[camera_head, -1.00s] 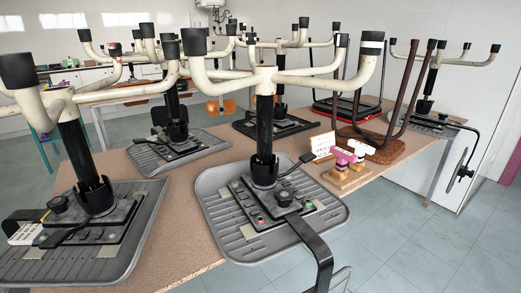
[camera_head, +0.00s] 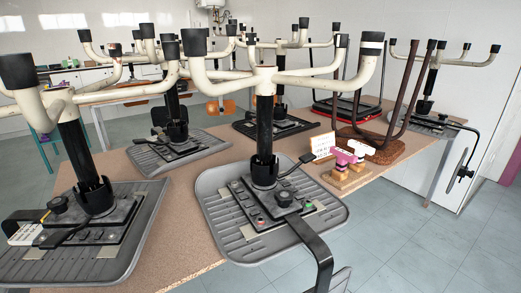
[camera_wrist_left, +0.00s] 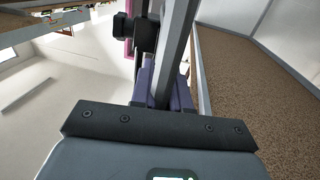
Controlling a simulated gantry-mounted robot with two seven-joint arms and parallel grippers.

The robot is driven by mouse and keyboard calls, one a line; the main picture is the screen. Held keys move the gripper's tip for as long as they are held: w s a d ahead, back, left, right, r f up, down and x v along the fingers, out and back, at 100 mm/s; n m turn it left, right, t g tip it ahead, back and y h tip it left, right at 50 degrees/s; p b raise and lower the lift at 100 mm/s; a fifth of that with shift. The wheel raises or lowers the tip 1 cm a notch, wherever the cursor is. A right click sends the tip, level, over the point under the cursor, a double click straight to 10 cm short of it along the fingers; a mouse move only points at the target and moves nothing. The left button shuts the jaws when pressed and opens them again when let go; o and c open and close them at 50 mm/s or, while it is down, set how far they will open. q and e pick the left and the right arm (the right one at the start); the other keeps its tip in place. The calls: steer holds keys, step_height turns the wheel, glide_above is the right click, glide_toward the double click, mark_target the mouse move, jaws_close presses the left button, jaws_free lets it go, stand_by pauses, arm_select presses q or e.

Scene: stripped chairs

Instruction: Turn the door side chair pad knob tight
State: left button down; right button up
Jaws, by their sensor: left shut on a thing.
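In the left wrist view my left gripper (camera_wrist_left: 167,92) is shut, its purple-grey fingers around a long dark bar (camera_wrist_left: 178,45). A black knob (camera_wrist_left: 145,36) sits at the left side of that bar, beyond the fingertips. In the head view the upturned chair at the far right, by the white door, has a bent black bar (camera_head: 474,142) with a black knob (camera_head: 465,173) low on it. I cannot tell for sure that this is the bar in my fingers. My grippers do not show clearly in the head view.
Upturned chairs with grey seats (camera_head: 215,215) crowd the brown table (camera_head: 165,255). A dark bar (camera_head: 318,250) from the front chair overhangs the table edge. Pink-topped items (camera_head: 345,160) stand on a small wooden block. Open floor (camera_head: 420,240) lies at the right.

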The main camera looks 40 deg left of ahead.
arm_select(q)
steer(key=shift+r+p, duration=0.4)
stand_by(0.4)
steer(key=c, duration=0.8)
jaws_free()
steer(key=shift+f, duration=0.1)
steer(key=shift+s, duration=0.1)
steer(key=p+v, duration=0.3)
steer(key=v, duration=0.3)
steer(key=shift+p, duration=0.35)
